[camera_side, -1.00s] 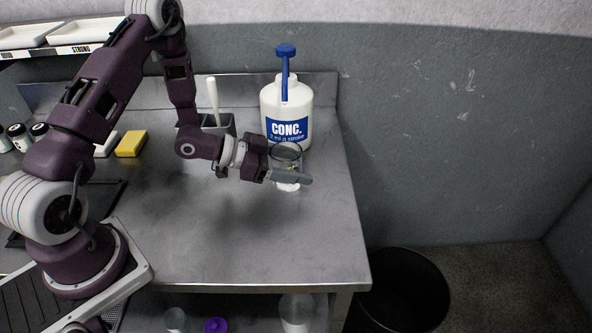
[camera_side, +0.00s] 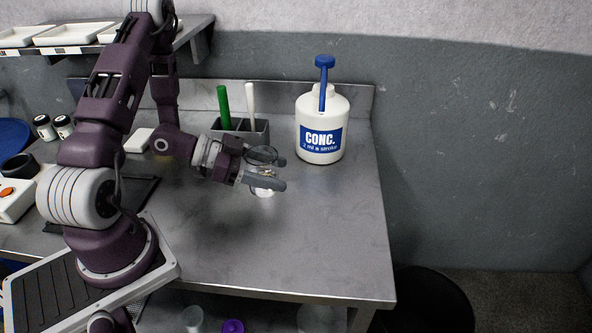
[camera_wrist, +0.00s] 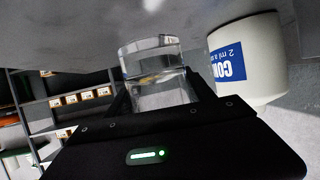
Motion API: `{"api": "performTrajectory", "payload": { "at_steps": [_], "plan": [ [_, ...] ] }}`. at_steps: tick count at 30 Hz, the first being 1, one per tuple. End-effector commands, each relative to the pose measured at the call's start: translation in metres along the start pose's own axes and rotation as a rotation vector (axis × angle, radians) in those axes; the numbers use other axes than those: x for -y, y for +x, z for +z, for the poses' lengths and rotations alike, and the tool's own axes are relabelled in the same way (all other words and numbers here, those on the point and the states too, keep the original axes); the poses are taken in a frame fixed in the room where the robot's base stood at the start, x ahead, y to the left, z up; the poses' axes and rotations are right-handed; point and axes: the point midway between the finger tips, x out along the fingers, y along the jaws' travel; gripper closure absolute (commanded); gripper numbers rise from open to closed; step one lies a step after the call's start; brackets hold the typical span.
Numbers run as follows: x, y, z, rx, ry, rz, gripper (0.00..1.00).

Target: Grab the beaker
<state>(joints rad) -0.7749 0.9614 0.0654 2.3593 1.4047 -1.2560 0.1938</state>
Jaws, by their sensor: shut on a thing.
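The beaker (camera_side: 263,171) is clear glass with a round dark-looking rim. In the side view it is between the fingers of my gripper (camera_side: 266,176), which is shut on it, above the front-middle of the steel bench. The wrist view also shows the beaker (camera_wrist: 158,72) upright relative to the jaws, between the dark fingers of my gripper (camera_wrist: 160,98). A pale patch shows at its lower end. I cannot tell whether its base touches the bench.
A white bottle (camera_side: 322,136) with a blue pump and a "CONC." label stands to the right, apart from the beaker. A grey caddy (camera_side: 262,132) with a green and a white handle stands behind. The front of the bench (camera_side: 270,245) is clear.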

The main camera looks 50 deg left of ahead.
Motion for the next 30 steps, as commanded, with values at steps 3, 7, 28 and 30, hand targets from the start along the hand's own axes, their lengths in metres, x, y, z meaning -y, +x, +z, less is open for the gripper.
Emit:
{"api": "performTrajectory", "payload": {
  "at_steps": [3,7,28,30],
  "plan": [
    [0.001,-0.016,0.007,0.0,-0.002,-0.003,0.96],
    [0.001,-0.03,0.013,0.0,-0.003,-0.003,0.96],
    [0.0,-0.054,0.022,0.0,-0.001,0.001,0.96],
    [0.0,-0.054,0.022,0.0,-0.001,0.0,0.96]
  ]
}}
